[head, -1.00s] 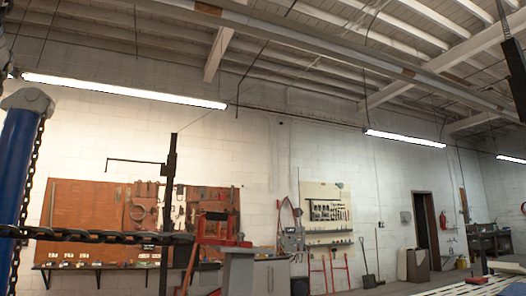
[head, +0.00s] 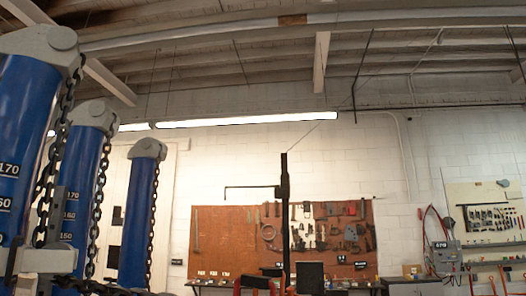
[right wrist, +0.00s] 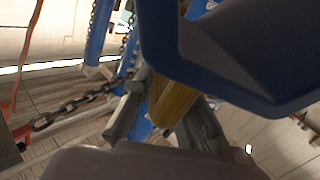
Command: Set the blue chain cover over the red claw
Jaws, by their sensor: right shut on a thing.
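The blue chain cover (right wrist: 235,45) fills the upper right of the right wrist view, dark blue and very close to the camera. My right gripper (right wrist: 168,100) is shut on it, with a yellow part (right wrist: 172,103) between the two grey fingers. The cover hides much of what lies behind it. I cannot make out the red claw for certain in either view. My left gripper is not in view.
Several blue towers (head: 82,190) with grey heads stand at the left of the head view. Dark chains (head: 52,150) hang beside them. A chain (right wrist: 75,105) also crosses the left of the right wrist view. A tool board (head: 230,240) hangs on the far wall.

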